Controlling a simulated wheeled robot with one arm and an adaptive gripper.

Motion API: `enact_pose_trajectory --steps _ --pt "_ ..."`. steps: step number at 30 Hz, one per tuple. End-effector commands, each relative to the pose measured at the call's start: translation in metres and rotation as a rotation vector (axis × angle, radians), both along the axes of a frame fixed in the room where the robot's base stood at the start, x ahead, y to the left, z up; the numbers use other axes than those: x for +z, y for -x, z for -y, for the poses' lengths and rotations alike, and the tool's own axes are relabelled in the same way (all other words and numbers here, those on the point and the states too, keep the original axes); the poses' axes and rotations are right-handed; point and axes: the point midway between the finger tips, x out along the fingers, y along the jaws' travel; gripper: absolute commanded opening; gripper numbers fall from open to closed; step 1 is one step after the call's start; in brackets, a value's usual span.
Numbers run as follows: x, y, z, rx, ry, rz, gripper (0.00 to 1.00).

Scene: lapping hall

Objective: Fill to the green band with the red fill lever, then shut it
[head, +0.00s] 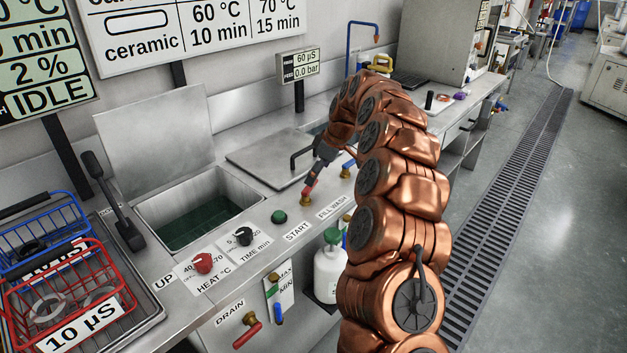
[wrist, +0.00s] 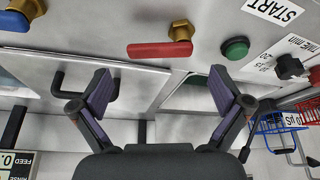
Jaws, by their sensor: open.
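The red fill lever (head: 310,183) sits on a brass valve by the FILL label on the counter. In the wrist view the red lever (wrist: 160,50) lies crosswise just beyond my fingertips, its brass valve at its right end. My gripper (wrist: 162,88) is open and empty, its two purple-padded fingers apart, not touching the lever. In the head view my gripper (head: 324,152) is close behind the lever, partly hidden by my arm. The open tank (head: 165,243) shows a dark green interior; its level is hard to tell. A MAX/MIN gauge (head: 285,285) with some green hangs on the front.
A blue lever (wrist: 12,20) stands left of the red one in the wrist view. A green START button (wrist: 235,48) is to the right. A red drain lever (head: 247,335) is on the front panel. Red and blue baskets (head: 60,300) stand left.

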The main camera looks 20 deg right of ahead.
Motion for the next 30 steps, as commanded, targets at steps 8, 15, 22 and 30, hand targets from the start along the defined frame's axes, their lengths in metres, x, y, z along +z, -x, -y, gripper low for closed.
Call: enact_pose_trajectory --steps 8,15,22,30 --pt "0.05 0.014 0.015 -0.002 0.001 0.004 1.0" --pt "0.072 0.02 0.021 -0.001 0.001 0.003 1.0" --pt "0.075 0.022 0.022 0.0 0.0 0.001 1.0" --pt "0.075 0.022 0.022 0.001 0.0 0.002 1.0"
